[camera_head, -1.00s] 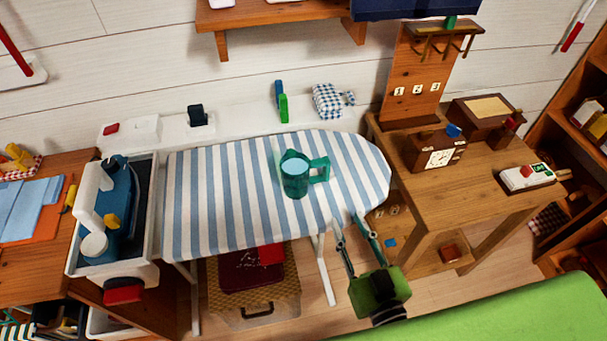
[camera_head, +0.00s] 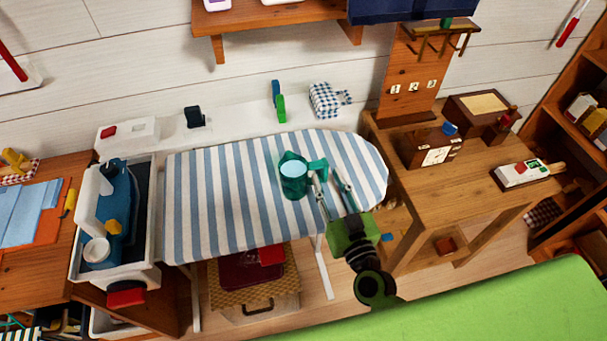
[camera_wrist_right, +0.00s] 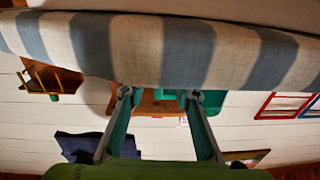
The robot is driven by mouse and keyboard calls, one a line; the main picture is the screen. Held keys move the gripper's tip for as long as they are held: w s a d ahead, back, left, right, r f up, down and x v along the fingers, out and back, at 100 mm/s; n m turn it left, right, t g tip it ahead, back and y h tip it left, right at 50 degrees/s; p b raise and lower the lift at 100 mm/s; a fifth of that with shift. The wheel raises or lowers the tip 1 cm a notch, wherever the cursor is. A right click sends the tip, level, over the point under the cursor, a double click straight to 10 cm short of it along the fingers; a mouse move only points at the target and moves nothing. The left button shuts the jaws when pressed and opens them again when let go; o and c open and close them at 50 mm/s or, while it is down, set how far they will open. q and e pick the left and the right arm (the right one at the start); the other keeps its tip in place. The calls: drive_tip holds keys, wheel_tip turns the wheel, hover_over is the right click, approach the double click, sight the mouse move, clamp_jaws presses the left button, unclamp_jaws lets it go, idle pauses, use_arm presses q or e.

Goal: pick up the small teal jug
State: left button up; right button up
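The small teal jug (camera_head: 293,181) stands upright on the striped ironing board (camera_head: 225,200), its handle pointing right. My right gripper (camera_head: 324,173) comes in from the lower right with its two fingers apart and nothing held between them. Its fingertips are close to the handle side of the jug; whether they touch it I cannot tell. In the right wrist view, the open fingers (camera_wrist_right: 160,95) show below the striped board edge, with a teal patch, likely the jug (camera_wrist_right: 213,99), behind the right fingertip. My left gripper is not in view.
A white bin with an iron (camera_head: 118,205) stands at the board's left end. A wooden table (camera_head: 475,185) with a clock (camera_head: 437,155) is close on the right. A blue-checked cloth item (camera_head: 325,100) sits on the ledge behind. The board around the jug is clear.

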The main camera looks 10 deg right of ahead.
sight(326, 176)
drive_tip(key=w, duration=0.3)
drive_tip(key=shift+w+a+f, duration=0.1)
drive_tip(key=shift+w+a, duration=0.05)
drive_tip(key=shift+w, duration=0.1)
drive_tip(key=shift+s, duration=0.1)
clamp_jaws()
